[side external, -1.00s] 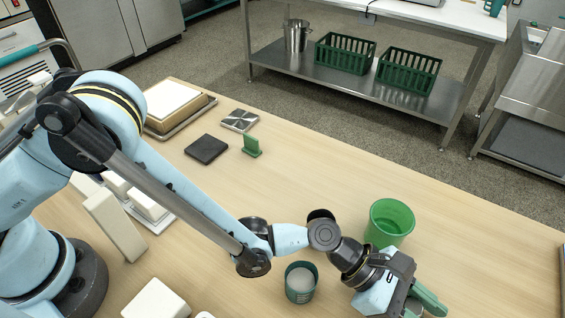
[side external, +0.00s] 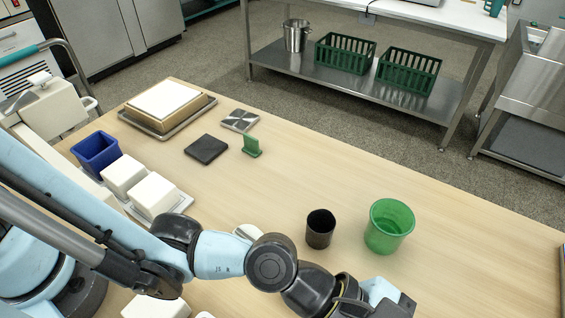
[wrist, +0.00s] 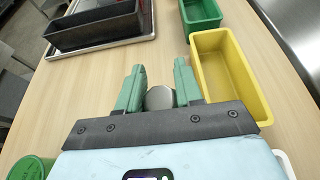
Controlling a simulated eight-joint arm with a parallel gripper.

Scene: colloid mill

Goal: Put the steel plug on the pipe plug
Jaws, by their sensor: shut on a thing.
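In the wrist view my gripper (wrist: 160,70) has two green fingers, shut on a grey round-topped piece (wrist: 160,97), which appears to be the steel plug. It sits low between the fingers, above the wooden table, and its lower part is hidden. In the side view my fingers and the held piece are out of sight past the bottom edge. I cannot pick out the pipe plug with certainty in either view.
A yellow bin (wrist: 240,100) and a green bin (wrist: 203,22) stand right of my fingers; a dark tray (wrist: 95,30) lies ahead left. In the side view, a green cup (side external: 372,238) and black cup (side external: 320,240) stand near my arm. The table's middle is clear.

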